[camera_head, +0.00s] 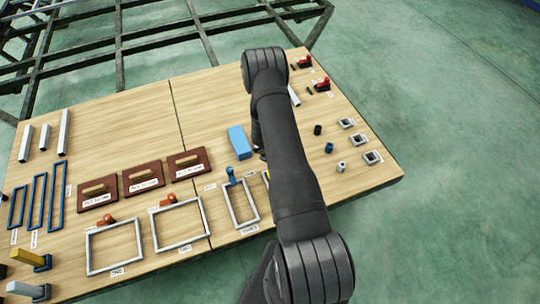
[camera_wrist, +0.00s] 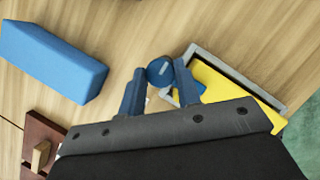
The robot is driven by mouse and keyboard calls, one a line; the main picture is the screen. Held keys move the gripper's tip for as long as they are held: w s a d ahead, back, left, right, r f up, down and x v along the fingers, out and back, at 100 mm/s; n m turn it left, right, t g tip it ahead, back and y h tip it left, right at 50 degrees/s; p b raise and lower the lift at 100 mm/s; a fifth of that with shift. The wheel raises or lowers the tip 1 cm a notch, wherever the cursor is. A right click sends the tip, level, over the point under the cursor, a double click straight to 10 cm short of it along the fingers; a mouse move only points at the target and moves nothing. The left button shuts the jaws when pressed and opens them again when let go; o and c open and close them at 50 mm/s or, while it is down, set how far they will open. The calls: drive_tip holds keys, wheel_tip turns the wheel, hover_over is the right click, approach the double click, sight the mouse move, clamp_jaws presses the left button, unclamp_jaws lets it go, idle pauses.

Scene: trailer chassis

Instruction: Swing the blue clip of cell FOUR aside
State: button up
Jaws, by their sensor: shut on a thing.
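In the wrist view my gripper (camera_wrist: 158,76) has its two blue fingers closed around a round blue knob, the blue clip (camera_wrist: 160,68). The clip is at the corner of a grey frame (camera_wrist: 283,104) with a yellow piece (camera_wrist: 222,85) inside. A dark blue part shows beyond the right finger, over the yellow piece; I cannot tell where it ends. No cell label is readable in the wrist view. In the head view my arm hides the gripper, the held clip and most of this frame.
A blue block (camera_wrist: 52,60) lies left of my gripper, also seen in the head view (camera_head: 239,142). Another grey frame (camera_head: 230,206) with a blue clip (camera_head: 231,174) lies left of my arm. Brown plates (camera_head: 143,178) stand farther left. Small fittings (camera_head: 346,123) lie to the right.

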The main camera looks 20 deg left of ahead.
drive_tip(key=shift+m, duration=0.3)
drive_tip(key=m+h, duration=0.1)
drive_tip(key=m, duration=0.2)
drive_tip(key=shift+a+m+h, duration=0.15)
drive_tip(key=shift+m+h, duration=0.25)
drive_tip(key=m, duration=0.2)
drive_tip(key=m+g+h, duration=0.1)
drive_tip(key=m, duration=0.1)
drive_tip(key=shift+w+a+m+h, duration=0.1)
drive_tip(key=shift+m+h, duration=0.2)
drive_tip(key=m+g, duration=0.1)
drive_tip(key=m, duration=0.3)
drive_tip(key=shift+w+g+h, duration=0.1)
drive_tip(key=shift+g+h, duration=0.3)
drive_tip(key=m, duration=0.2)
drive_tip(key=m+g, duration=0.1)
drive_tip(key=m, duration=0.1)
drive_tip(key=shift+w+m+g, duration=0.1)
drive_tip(key=shift+m+g, duration=0.2)
drive_tip(key=o, duration=1)
